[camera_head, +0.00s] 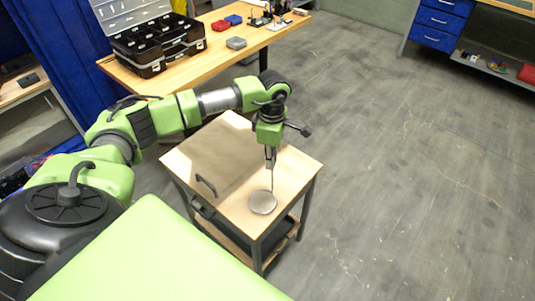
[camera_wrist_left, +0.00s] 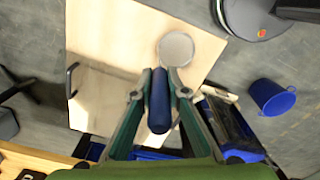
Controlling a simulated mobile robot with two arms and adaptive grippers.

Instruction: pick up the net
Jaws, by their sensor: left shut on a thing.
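The net has a round pale hoop (camera_head: 262,202) with a thin stem rising from it, over the small wooden-topped table (camera_head: 296,172). The left wrist view shows the hoop (camera_wrist_left: 176,48) and the net's thick blue handle (camera_wrist_left: 159,112). My left gripper (camera_head: 270,160) points down above the small table. In the left wrist view my left gripper (camera_wrist_left: 159,94) has one finger on each side of the handle and is shut on it. I cannot tell whether the hoop touches the tabletop. My right gripper is not in view.
The small table has a dark handle (camera_head: 206,185) on its left part. Behind it, a long wooden bench (camera_head: 188,61) holds an open black case (camera_head: 158,45) and small boxes. A blue bucket (camera_wrist_left: 272,97) stands on the floor.

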